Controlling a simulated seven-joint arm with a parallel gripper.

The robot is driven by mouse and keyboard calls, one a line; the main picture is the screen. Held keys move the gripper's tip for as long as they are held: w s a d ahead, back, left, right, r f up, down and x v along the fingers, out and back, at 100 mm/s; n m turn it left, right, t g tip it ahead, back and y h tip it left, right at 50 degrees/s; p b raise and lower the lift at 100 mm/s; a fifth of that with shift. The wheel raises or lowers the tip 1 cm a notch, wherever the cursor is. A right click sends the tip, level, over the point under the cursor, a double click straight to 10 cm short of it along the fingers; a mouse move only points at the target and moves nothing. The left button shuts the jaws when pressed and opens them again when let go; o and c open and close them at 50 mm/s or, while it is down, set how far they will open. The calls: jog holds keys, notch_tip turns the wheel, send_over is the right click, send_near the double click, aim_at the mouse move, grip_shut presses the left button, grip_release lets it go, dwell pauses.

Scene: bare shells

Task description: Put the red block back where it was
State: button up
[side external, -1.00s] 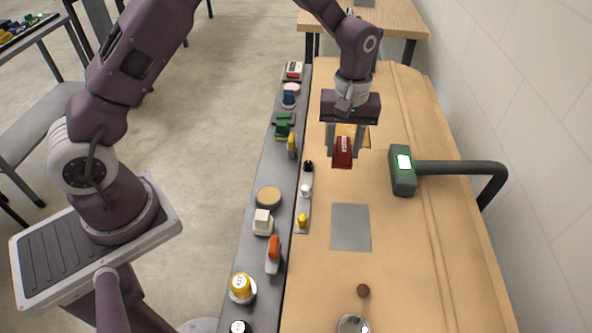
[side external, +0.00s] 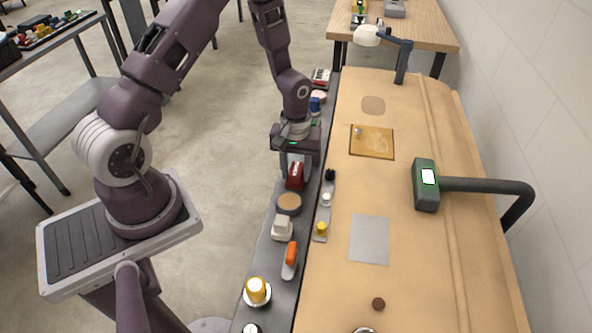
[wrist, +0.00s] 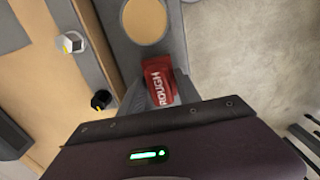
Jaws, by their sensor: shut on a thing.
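The red block (side external: 295,177) is held between the fingers of my gripper (side external: 295,168), which is shut on it. In the side view it is over the grey strip (side external: 262,262) along the bench's left edge, just beyond a round tan disc (side external: 289,203). In the wrist view the red block (wrist: 150,83) shows white lettering reading "ROUGH", and the tan disc (wrist: 145,20) lies near it on the strip. I cannot tell whether the block touches the strip.
A green-grey device (side external: 426,186) with a thick arm stands at right. A grey plate (side external: 369,239) lies bare.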

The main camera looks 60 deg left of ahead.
jog(key=o, duration=1.3)
jog(key=shift+f, duration=0.15)
notch_tip(320, 180, up, 12)
notch_tip(320, 180, up, 9)
jog(key=m+t, duration=0.1)
jog(key=m, duration=0.1)
send_over(296, 168)
jog(key=s+d, duration=0.2)
jog(key=s+d+r+m+t, duration=0.2)
jog(key=s+r, duration=0.3)
jog(key=s, duration=0.3)
jog(key=s+d+r+m+t, duration=0.2)
jog(key=s+d+r+m, duration=0.3)
jog(key=s, duration=0.4)
jog(key=shift+s+d+r+t, duration=0.2)
jog(key=shift+r+t, duration=0.1)
jog(key=shift+r, duration=0.2)
